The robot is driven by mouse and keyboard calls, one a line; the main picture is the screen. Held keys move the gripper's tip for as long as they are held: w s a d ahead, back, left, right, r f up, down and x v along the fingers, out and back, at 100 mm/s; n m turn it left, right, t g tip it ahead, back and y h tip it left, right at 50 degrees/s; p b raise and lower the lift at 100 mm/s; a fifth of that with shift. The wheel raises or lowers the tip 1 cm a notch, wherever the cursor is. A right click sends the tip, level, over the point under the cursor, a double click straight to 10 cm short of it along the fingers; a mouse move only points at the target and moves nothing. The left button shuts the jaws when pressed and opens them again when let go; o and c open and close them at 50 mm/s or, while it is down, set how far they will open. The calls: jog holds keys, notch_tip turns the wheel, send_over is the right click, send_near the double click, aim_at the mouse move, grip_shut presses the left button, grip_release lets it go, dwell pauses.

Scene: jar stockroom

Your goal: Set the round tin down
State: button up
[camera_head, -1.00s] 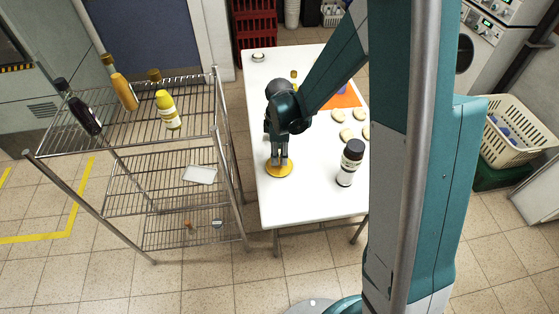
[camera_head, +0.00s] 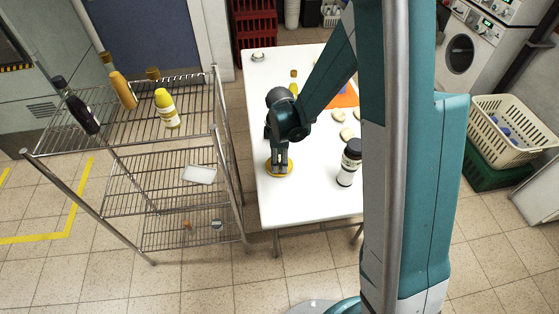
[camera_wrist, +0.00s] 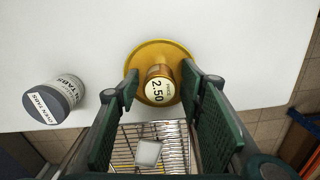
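The round tin (camera_wrist: 160,86) is small and brown-gold, with a round "2.50" label facing the wrist camera. It stands on a yellow round dish (camera_wrist: 150,50) near the edge of the white table; the dish also shows in the head view (camera_head: 279,169). My gripper (camera_wrist: 160,78) is pointed down over the dish, with its two green fingers apart on either side of the tin. Slim gaps show between the tin and both fingertips in the wrist view. In the head view my gripper (camera_head: 280,165) hides the tin.
A white jar with a dark lid (camera_head: 349,162) stands right of the dish, also in the wrist view (camera_wrist: 54,101). The white table (camera_head: 300,205) is clear in front. A wire rack (camera_head: 150,190) with bottles stands close on the left. Pale round pieces (camera_head: 340,115) lie farther back.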

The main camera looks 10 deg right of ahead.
jog(key=shift+r, duration=0.1)
dwell(0.3)
notch_tip(320, 180, up, 12)
jog(key=p, duration=0.2)
dwell(0.6)
jog(key=shift+r, duration=0.15)
dwell(0.5)
jog(key=s+d+r+m+t, duration=0.2)
jog(key=s+d+r+m, duration=0.15)
jog(key=r, duration=0.35)
jog(key=s+d+r+m+t, duration=0.1)
jog(key=s+d+r+m, duration=0.15)
jog(key=s+r, duration=0.35)
jog(key=s+d+r+m+t, duration=0.2)
jog(key=s+r+m, duration=0.2)
jog(key=s, duration=0.3)
jog(key=s+d+r+m+t, duration=0.2)
jog(key=s+d+r+m, duration=0.1)
jog(key=s+m, duration=0.3)
jog(key=shift+v, duration=0.85)
jog(key=shift+s+f, duration=0.1)
dwell(0.7)
